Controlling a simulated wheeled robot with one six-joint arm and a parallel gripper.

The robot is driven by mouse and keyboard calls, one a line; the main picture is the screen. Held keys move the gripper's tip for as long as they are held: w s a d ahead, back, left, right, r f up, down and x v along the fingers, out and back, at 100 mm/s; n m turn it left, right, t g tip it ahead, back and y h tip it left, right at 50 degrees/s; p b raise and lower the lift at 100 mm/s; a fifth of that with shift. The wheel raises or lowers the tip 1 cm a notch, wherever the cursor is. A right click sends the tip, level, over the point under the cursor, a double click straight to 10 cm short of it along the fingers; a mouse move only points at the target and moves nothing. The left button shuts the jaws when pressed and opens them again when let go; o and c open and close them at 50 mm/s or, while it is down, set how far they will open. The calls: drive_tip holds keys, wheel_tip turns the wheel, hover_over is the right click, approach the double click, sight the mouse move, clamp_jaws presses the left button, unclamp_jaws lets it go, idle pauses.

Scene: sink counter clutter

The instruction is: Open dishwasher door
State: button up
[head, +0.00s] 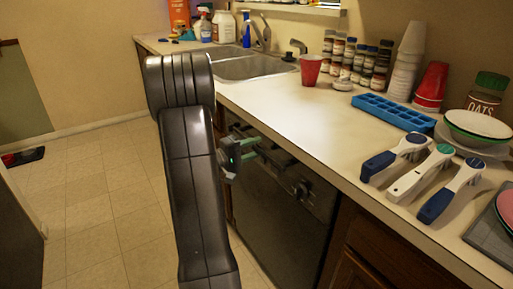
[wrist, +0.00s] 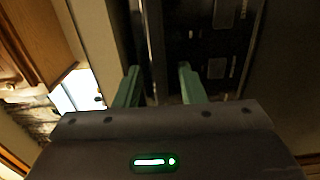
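The dishwasher (head: 285,205) is a dark front built in under the counter, and its door looks closed. Its control panel (head: 300,188) runs along the top with a knob at the right. My gripper (head: 252,150) is at the top left of the door, close to the panel, with its green fingers pointing at it. In the wrist view, the two green fingers (wrist: 160,85) are apart, with dark panel and a thin shiny strip (wrist: 152,45) beyond and between them. I cannot tell whether they touch the dishwasher. The handle is not clearly seen.
The counter (head: 300,115) overhangs just above my gripper. It holds a sink (head: 245,68), a red cup (head: 311,70), a blue ice tray (head: 395,111), several jars and several scoop-like tools (head: 405,150). Wooden cabinets (head: 365,255) flank the dishwasher. The tiled floor (head: 95,210) at left is mostly clear.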

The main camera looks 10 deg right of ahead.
drive_tip(key=shift+w+d, duration=0.2)
drive_tip(key=shift+d, duration=0.5)
clamp_jaws()
drive_tip(key=shift+a, duration=0.1)
